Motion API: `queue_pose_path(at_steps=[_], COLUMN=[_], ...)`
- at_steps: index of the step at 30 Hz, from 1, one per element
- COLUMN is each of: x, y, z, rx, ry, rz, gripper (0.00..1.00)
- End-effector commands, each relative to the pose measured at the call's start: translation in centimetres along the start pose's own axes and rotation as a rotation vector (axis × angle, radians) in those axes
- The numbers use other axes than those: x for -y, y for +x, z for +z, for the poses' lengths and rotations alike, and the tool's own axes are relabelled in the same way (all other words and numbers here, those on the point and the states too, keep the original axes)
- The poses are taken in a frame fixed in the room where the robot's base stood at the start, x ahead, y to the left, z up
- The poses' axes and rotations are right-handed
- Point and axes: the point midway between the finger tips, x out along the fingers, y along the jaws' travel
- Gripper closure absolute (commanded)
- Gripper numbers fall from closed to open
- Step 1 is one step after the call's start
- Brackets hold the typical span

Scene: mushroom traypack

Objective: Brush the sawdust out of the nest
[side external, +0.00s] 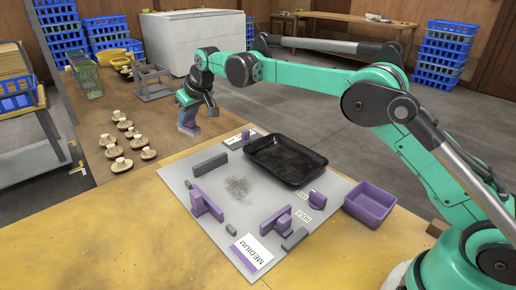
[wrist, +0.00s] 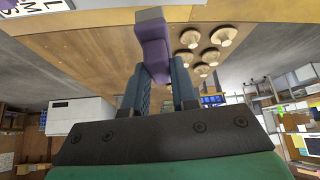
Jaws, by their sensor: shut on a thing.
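My gripper (wrist: 160,92) is shut on a purple brush (wrist: 152,48) with a grey end. In the side view, my gripper (side external: 190,112) and the brush (side external: 187,124) are over the wooden table, beyond the far left edge of the grey board. A patch of sawdust (side external: 238,188) lies on the grey board (side external: 208,238), in the middle of the nest. Purple brackets (side external: 205,203) and grey blocks (side external: 211,164) stand around the patch as the nest. The sawdust is not visible in the wrist view.
A black tray (side external: 315,160) lies along the board's back right side. A purple bin (side external: 370,204) stands right of the board. Several mushrooms (side external: 121,164) stand at left. A grey stand (side external: 152,82) and green basket (side external: 86,80) are farther back. The front table is clear.

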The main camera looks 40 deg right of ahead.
Motion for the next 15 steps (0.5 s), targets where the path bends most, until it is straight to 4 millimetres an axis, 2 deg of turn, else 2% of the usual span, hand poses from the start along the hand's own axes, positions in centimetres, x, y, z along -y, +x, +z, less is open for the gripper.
queue_pose_path(at_steps=[7,8,9,10,15], x=[0.00,0.00,0.00,0.00,-0.04], y=[-0.10,-0.09,-0.09,-0.08,-0.20], z=[-0.06,-0.06,-0.05,-0.05,0.04], rx=[0.000,0.000,0.000,0.000,0.000], ry=[0.000,0.000,0.000,0.000,0.000], rz=[0.000,0.000,0.000,0.000,0.000], gripper=[1.00,0.86,0.97,1.00,1.00])
